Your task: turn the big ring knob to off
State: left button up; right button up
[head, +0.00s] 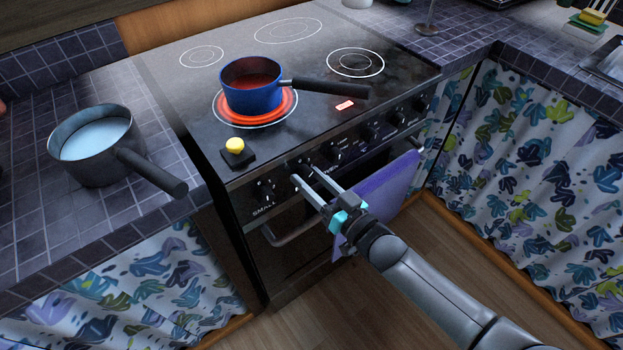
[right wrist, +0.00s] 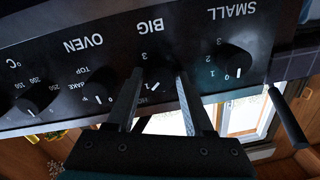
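The big ring knob (right wrist: 158,84) is a dark knob below the word BIG, which shows upside down in the right wrist view. Its white mark sits close to the 1, not at a clear off position. My right gripper (head: 305,173) is at the stove's front panel; in the right wrist view its two fingers (right wrist: 160,75) stand apart on either side of this knob. Contact with the knob cannot be made out. The front left ring (head: 287,111) glows red under a blue pot (head: 253,97) with red contents. My left gripper is not in view.
The small ring knob (right wrist: 234,62) and oven knob (right wrist: 101,83) flank the big knob. A purple towel (head: 385,198) hangs from the oven handle (head: 285,237). The pot's dark handle (head: 330,87) points right. A grey saucepan (head: 92,155) stands on the left counter.

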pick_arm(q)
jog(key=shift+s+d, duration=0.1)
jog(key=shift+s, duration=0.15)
pick_arm(e)
grip_shut()
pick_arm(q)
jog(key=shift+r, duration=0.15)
pick_arm(e)
jog(key=shift+n, duration=0.3)
jog(key=shift+n+p, duration=0.55)
jog(key=shift+n, duration=0.45)
jog(key=n, duration=0.2)
jog(key=shift+n+p, duration=0.3)
jog(key=shift+p, duration=0.05)
jog(key=shift+n+h, duration=0.3)
jog(key=shift+n, duration=1.2)
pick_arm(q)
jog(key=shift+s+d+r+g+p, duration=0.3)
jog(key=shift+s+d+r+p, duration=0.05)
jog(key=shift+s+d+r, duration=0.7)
pick_arm(e)
jog(key=shift+n, duration=0.7)
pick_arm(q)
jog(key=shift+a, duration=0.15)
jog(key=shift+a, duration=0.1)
